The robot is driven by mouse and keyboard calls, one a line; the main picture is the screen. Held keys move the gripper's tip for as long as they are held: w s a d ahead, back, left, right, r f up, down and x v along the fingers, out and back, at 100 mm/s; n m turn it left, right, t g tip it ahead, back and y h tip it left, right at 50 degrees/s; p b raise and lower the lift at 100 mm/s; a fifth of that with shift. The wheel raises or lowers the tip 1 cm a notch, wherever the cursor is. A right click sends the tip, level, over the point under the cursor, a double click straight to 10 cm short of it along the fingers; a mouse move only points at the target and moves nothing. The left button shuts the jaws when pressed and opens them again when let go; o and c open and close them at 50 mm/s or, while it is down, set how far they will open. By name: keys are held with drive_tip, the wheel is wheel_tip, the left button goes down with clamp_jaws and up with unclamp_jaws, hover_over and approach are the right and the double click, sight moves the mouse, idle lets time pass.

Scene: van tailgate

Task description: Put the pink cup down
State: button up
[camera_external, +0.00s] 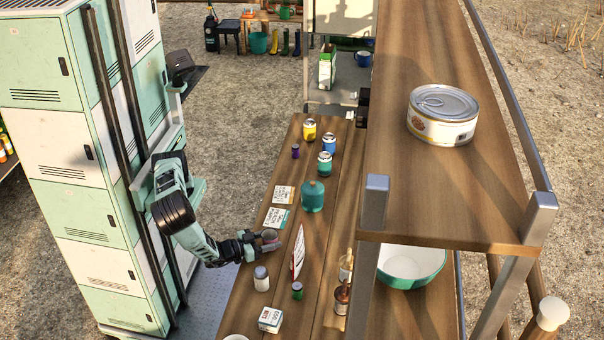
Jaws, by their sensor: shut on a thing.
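My gripper (264,244) is at the left edge of the wooden tailgate table (251,288), shut on a small pinkish cup (269,236). The cup is small in this view and partly hidden by the fingers. It looks upright. I cannot tell whether its base touches the table or is a little above it.
A white-lidded jar (261,279) stands just in front of my gripper, with a white box (271,319) and small green can (297,290) nearby. A leaning sign (298,252) is to the right. Cards (276,219), a teal canister (313,196) and several cans stand behind.

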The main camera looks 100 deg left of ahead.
drive_tip(key=shift+x, duration=0.8)
drive_tip(key=shift+s+d+p, duration=0.1)
drive_tip(key=shift+p, duration=0.3)
drive_tip(key=shift+f, duration=0.1)
drive_tip(key=shift+f, duration=0.15)
drive_tip(key=o, duration=1)
drive_tip(key=shift+o, duration=0.5)
drive_tip(key=f+b+v, duration=0.1)
drive_tip(key=b+v, duration=0.2)
drive_tip(key=v, duration=1.4)
drive_tip(key=shift+s+d+r+b, duration=0.15)
drive_tip(key=shift+s+r+b, duration=0.1)
drive_tip(key=shift+b, duration=0.15)
